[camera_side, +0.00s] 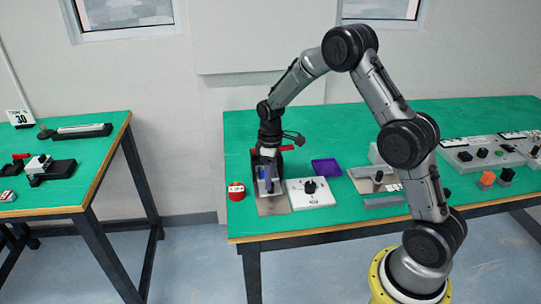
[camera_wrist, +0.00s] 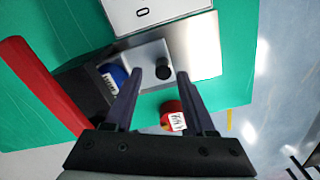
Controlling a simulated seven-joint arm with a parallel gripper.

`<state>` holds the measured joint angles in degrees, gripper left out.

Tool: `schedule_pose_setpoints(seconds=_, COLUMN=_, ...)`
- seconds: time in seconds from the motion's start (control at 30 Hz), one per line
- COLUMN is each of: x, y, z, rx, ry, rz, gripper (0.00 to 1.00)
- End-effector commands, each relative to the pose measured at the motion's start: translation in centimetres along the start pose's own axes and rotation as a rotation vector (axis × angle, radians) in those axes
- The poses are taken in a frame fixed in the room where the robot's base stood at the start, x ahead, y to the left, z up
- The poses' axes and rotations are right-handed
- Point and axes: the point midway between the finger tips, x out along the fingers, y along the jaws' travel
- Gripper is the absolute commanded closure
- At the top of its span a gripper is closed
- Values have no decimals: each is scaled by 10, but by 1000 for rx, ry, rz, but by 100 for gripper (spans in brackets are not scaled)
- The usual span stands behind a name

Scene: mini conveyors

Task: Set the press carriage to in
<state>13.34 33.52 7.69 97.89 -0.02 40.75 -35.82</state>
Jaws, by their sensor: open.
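The press stands near the left end of the green table, with a dark frame (camera_wrist: 85,80) and a metal base plate (camera_side: 273,206). Its carriage (camera_wrist: 147,56) is a light grey block with a black knob (camera_wrist: 163,72) on it. A round blue piece (camera_wrist: 113,74) sits at the carriage end near the dark frame. My gripper (camera_wrist: 160,76) is open and points down over the carriage. In the wrist view the knob lies between the fingertips, closer to the right one; contact cannot be told. In the side view my gripper (camera_side: 267,184) hides much of the carriage.
A red lever (camera_wrist: 40,85) sticks out beside the press. A round red object with a white label (camera_side: 236,191) stands close to its left. A white box with a black dial (camera_side: 311,192) is close on the right. A purple tray (camera_side: 326,167) lies behind that box.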

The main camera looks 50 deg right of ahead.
Motion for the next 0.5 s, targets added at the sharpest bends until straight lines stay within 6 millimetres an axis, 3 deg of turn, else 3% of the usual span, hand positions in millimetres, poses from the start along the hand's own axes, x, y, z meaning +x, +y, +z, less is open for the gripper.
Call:
schedule_pose_setpoints(seconds=0.3, x=-71, y=1, z=-1, rx=0, ry=7, rz=5, gripper=45)
schedule_pose_setpoints(seconds=0.5, x=-100, y=1, z=-1, rx=0, ry=5, rz=4, gripper=45)
